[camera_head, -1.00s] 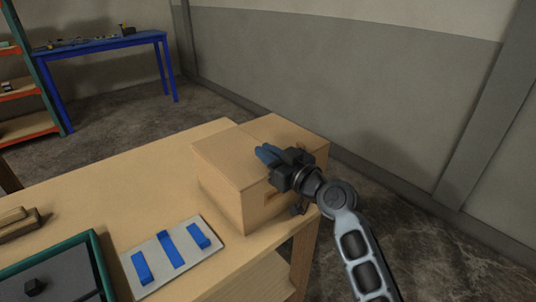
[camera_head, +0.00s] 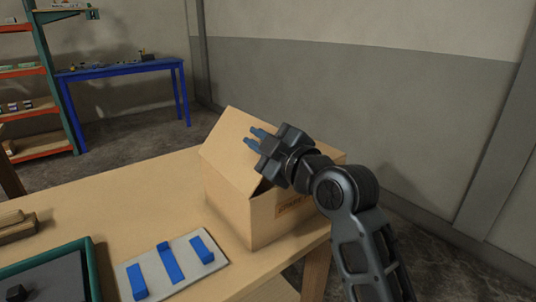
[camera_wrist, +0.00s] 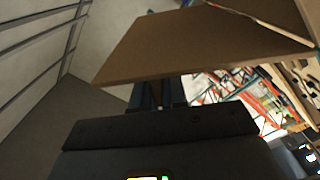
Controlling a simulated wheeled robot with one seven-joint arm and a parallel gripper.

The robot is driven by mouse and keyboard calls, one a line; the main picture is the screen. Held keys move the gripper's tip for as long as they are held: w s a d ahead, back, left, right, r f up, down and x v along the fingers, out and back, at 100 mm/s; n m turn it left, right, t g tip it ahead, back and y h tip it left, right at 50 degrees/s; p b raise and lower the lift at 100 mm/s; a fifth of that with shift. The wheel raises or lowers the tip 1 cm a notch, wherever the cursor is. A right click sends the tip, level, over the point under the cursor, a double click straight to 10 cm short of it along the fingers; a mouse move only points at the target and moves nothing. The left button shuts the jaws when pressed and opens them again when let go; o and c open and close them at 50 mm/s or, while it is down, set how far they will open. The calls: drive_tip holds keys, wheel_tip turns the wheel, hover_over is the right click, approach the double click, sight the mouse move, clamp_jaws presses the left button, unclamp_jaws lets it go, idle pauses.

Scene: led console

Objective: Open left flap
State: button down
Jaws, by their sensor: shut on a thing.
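The cardboard box (camera_head: 265,218) stands on the wooden table. Its left flap (camera_head: 230,150) is lifted and tilted up, with a dark opening showing beneath it. My gripper (camera_head: 255,139) has its blue fingers at the right edge of this flap and is shut on it. In the wrist view the brown flap (camera_wrist: 200,45) crosses in front of the blue fingers (camera_wrist: 158,95) and hides their tips. The box's right side is partly hidden behind my gripper and arm.
A grey plate with blue strips (camera_head: 172,268) lies left of the box. A green-rimmed dark tray (camera_head: 55,282) and wooden blocks (camera_head: 15,225) are further left. The wooden table (camera_head: 130,205) is bare behind the plate. A wall (camera_head: 430,110) stands behind the box.

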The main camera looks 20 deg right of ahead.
drive_tip(key=s+a+n+b, duration=0.3)
drive_tip(key=a+n+b, duration=0.2)
drive_tip(key=a+n, duration=0.5)
drive_tip(key=shift+s+f+n, duration=0.15)
drive_tip(key=shift+f+n, duration=0.3)
drive_tip(key=shift+n, duration=0.35)
drive_tip(key=shift+a, duration=0.15)
drive_tip(key=c, duration=1.2)
unclamp_jaws()
drive_tip(key=shift+c, duration=0.2)
drive_tip(key=v, duration=0.7)
drive_tip(key=shift+s, duration=0.35)
